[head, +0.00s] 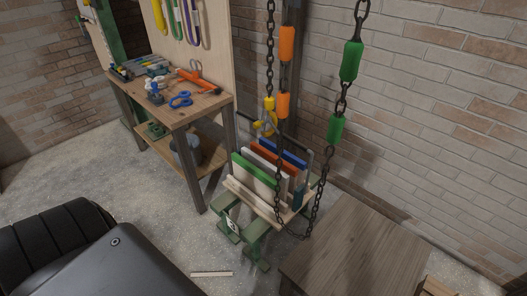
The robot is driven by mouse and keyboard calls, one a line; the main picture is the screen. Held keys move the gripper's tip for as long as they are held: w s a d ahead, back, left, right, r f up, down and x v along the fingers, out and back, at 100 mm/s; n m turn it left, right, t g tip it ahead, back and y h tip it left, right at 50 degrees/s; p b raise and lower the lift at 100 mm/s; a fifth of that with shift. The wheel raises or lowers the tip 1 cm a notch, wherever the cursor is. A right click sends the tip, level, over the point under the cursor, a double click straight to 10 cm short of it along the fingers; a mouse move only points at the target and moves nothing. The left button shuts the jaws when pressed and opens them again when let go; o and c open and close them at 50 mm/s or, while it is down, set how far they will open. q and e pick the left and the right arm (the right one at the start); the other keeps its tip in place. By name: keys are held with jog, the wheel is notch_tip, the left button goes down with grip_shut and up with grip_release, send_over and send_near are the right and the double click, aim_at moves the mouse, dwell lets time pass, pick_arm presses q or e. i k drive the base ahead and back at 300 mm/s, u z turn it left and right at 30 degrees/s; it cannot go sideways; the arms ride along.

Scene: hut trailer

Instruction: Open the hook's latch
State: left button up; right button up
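A yellow hook (268,104) hangs at the lower end of a dark chain (270,50), above a rack of upright panels. A rounded yellow and grey part shows just below its top. It is too small to tell the latch's shape or whether it is open or shut. Neither of my grippers is in the head view, so nothing is seen touching the hook.
A second chain with green sleeves (351,61) hangs in a loop to the right. Orange sleeves (287,43) hang close beside the hook. A wooden workbench (205,107) with tools stands left. A wooden table (350,255) stands front right.

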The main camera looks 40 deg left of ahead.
aim_at(256, 125)
jog(key=k, duration=0.65)
jog(key=u, duration=0.85)
jog(key=i, duration=1.5)
jog(key=z, duration=0.4)
